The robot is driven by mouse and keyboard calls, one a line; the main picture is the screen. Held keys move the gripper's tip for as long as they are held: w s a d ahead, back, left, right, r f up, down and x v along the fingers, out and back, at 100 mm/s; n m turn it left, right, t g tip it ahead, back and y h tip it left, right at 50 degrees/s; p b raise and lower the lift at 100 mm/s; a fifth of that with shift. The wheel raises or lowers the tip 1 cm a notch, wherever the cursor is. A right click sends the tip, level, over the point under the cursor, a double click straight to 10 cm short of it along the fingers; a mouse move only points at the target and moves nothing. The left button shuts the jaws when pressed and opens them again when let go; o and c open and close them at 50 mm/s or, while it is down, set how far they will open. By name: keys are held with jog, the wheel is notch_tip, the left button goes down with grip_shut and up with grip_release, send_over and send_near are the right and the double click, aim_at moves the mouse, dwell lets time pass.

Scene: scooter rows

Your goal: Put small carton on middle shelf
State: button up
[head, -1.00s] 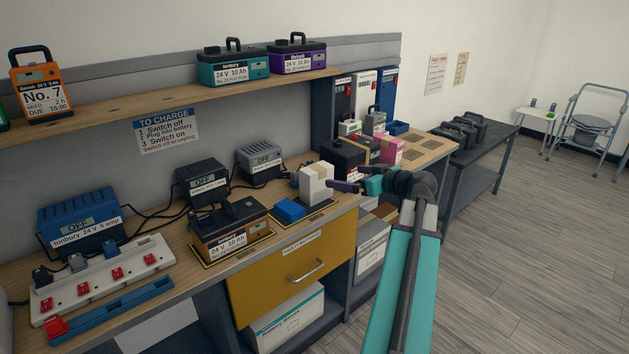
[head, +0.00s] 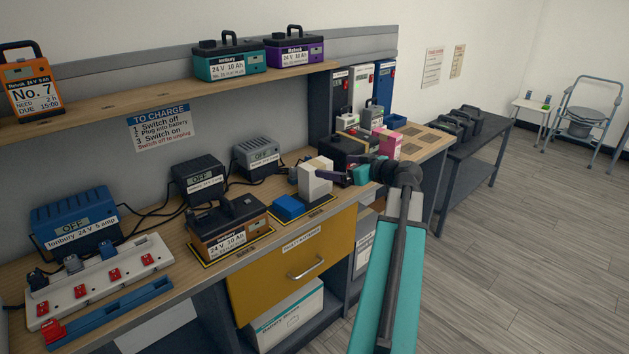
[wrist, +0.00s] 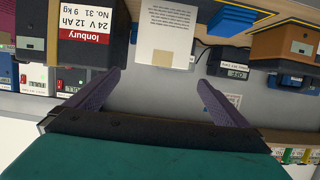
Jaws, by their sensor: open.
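The small carton (head: 316,180), white with a tan tape strip, stands upright on the wooden worktop beside a blue block. It fills the top centre of the wrist view (wrist: 165,35), with print on its face. My gripper (head: 337,177) is open at the carton, reaching in from the right. In the wrist view its purple fingers (wrist: 160,82) are spread to either side of the carton's near end; I cannot tell whether they touch it. A long wooden shelf (head: 130,109) runs above the worktop. I cannot tell which shelf is the middle one.
A dark Ionbury battery (wrist: 85,35) stands close beside the carton, with a blue block (head: 288,207) on the other side. A brown battery (head: 227,228) and chargers (head: 198,180) stand left. Below are a yellow drawer (head: 295,265) and open compartments with boxes.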

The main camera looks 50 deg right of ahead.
aim_at(317, 164)
jog(key=x, duration=0.5)
jog(key=shift+w+d+f+p, duration=0.1)
jog(key=shift+w+p, duration=0.2)
jog(key=shift+w+f, duration=0.15)
jog(key=shift+w, duration=0.15)
jog(key=shift+p+x, duration=0.6)
jog(key=shift+x, duration=2)
jog(key=c, duration=1.6)
